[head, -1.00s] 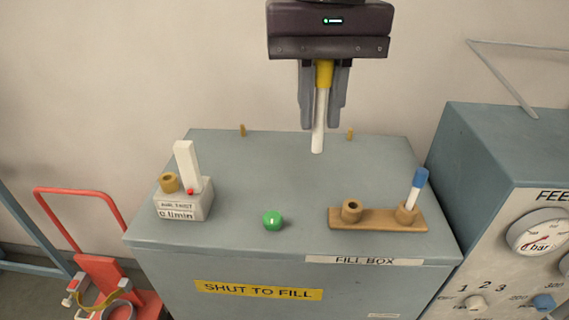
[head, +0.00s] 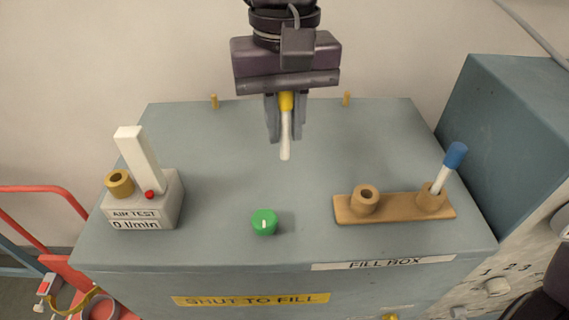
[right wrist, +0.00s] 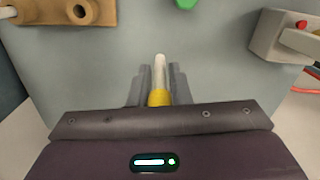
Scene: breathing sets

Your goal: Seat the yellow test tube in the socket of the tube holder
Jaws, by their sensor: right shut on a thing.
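The yellow test tube (head: 286,128), a white tube with a yellow cap, hangs cap-up in my right gripper (head: 286,120) above the back half of the fill box. The gripper is shut on its yellow cap. The right wrist view shows the tube (right wrist: 160,72) between the fingers (right wrist: 158,90). The wooden tube holder (head: 398,208) lies at the front right of the box top. Its left socket (head: 365,199) is empty. Its right socket (head: 431,196) holds a blue-capped tube (head: 448,168), leaning right. The carried tube is apart from the holder, behind and left of it. My left gripper is not in view.
The grey fill box (head: 215,240) has clear top space in the middle. A green knob (head: 265,222) sits near its front edge. A white test block (head: 146,203) with a tall column stands at left. Two small pegs (head: 214,101) (head: 347,98) stand at the back. A grey cabinet (head: 520,130) rises at right.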

